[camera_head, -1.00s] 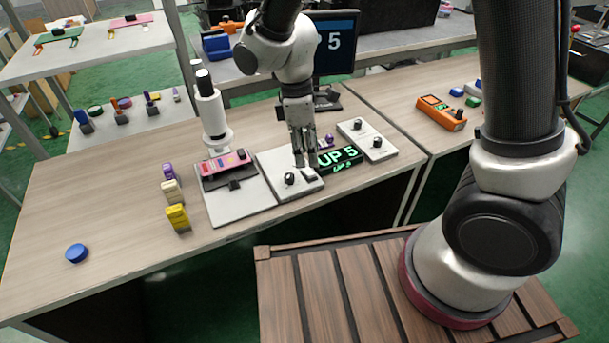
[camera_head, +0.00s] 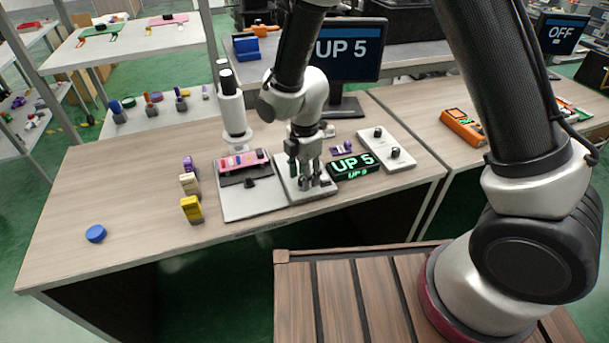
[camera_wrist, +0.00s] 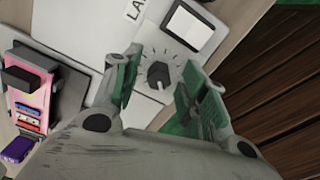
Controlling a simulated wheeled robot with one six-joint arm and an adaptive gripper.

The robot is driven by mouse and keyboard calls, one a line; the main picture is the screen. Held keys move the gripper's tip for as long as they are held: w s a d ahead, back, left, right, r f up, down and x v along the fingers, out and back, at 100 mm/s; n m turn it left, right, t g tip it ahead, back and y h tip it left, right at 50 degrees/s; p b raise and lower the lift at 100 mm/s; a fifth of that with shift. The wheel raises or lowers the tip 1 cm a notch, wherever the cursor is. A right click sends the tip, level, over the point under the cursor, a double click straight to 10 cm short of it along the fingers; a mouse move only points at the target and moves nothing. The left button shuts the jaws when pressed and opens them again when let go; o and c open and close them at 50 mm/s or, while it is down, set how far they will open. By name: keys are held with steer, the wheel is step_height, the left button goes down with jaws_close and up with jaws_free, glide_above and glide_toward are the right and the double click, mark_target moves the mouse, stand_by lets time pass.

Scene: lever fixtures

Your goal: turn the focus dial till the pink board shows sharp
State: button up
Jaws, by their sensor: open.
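The focus dial (camera_wrist: 159,73) is a black knob with tick marks around it on a white panel (camera_wrist: 152,39). In the wrist view it lies between the two open fingers of my gripper (camera_wrist: 165,88), and I see no finger touching it. In the head view my gripper (camera_head: 308,178) is low over the white panel and hides the dial. The pink board (camera_head: 243,160) lies on a fixture under a white microscope-like tube (camera_head: 232,108); it also shows at the left of the wrist view (camera_wrist: 30,92). The monitor (camera_head: 345,48) and the small display (camera_head: 353,165) read "UP 5".
A white panel with two black knobs (camera_head: 402,160) stands right of the display. Purple, cream and yellow blocks (camera_head: 191,208) and a blue disc (camera_head: 95,233) sit on the left of the table. An orange device (camera_head: 462,127) lies on the right table.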

steer(key=shift+f, duration=0.4)
jaws_close()
